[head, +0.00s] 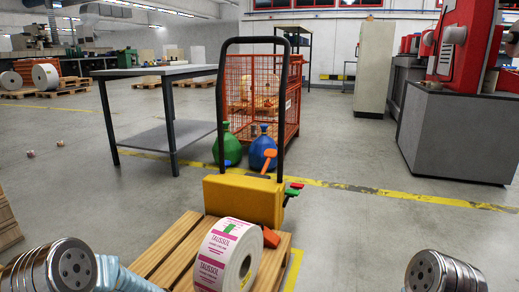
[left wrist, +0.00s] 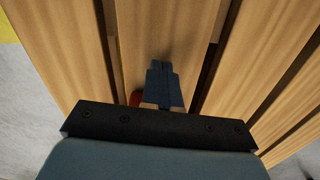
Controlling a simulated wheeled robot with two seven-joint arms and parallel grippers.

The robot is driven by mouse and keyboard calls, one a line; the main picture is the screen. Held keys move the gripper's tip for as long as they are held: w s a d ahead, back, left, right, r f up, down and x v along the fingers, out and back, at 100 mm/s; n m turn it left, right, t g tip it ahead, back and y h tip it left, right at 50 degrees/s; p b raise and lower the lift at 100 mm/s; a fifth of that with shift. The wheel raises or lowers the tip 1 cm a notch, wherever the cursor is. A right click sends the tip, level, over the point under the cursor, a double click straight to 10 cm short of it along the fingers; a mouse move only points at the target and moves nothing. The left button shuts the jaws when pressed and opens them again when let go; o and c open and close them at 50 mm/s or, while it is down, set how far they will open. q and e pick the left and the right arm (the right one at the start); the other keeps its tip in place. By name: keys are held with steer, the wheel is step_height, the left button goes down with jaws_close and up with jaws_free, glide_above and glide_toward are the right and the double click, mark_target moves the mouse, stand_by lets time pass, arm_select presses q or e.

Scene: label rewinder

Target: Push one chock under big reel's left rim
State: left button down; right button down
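The big reel (head: 214,258), a white roll with pink and green print, lies on its side on a wooden pallet (head: 166,250) at the bottom middle of the head view. A red-orange chock (head: 271,238) sits at its far right side. In the left wrist view my left gripper (left wrist: 164,66) points at the pallet slats (left wrist: 150,25), its narrow dark fingers together with no clear gap. A red piece (left wrist: 136,98), perhaps a chock, shows beside the fingers, mostly hidden; I cannot tell whether it touches them. The reel's left rim foot is not clearly visible. My right gripper is out of view.
A yellow truck body (head: 245,200) with a tall black handle stands just behind the reel. Behind it are green (head: 228,147) and blue (head: 263,150) sacks and an orange mesh cage (head: 250,95). A grey table (head: 155,72) stands left.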

arm_select(q)
steer(key=shift+w+d, duration=0.55)
steer(key=shift+w, duration=0.6)
steer(key=shift+w+d, duration=0.55)
steer(key=shift+w, duration=0.55)
steer(key=shift+w+d, duration=0.55)
steer(key=shift+w, duration=0.6)
steer(key=shift+s+a+r+p, duration=0.2)
steer(key=shift+s+a+r, duration=0.15)
steer(key=shift+s, duration=0.25)
steer(key=shift+s+a+r+p, duration=0.2)
steer(key=shift+s+a+r, duration=0.1)
steer(key=shift+s, duration=0.35)
steer(key=shift+s+a+r+p, duration=0.25)
steer(key=shift+s+r, duration=0.1)
steer(key=shift+s, duration=0.25)
step_height(320, 180, up, 8)
steer(key=p, duration=0.5)
steer(key=s+d+n+h+p, duration=0.2)
steer(key=s+d+n+p, duration=0.1)
steer(key=s, duration=0.6)
steer(key=s+d+n+h+p, duration=0.2)
steer(key=s+d+n+p, duration=0.2)
steer(key=s+d+p, duration=0.2)
steer(key=s+p, duration=0.2)
steer(key=s, duration=0.2)
steer(key=shift+d+r+t, duration=0.15)
steer(key=shift+t, duration=0.25)
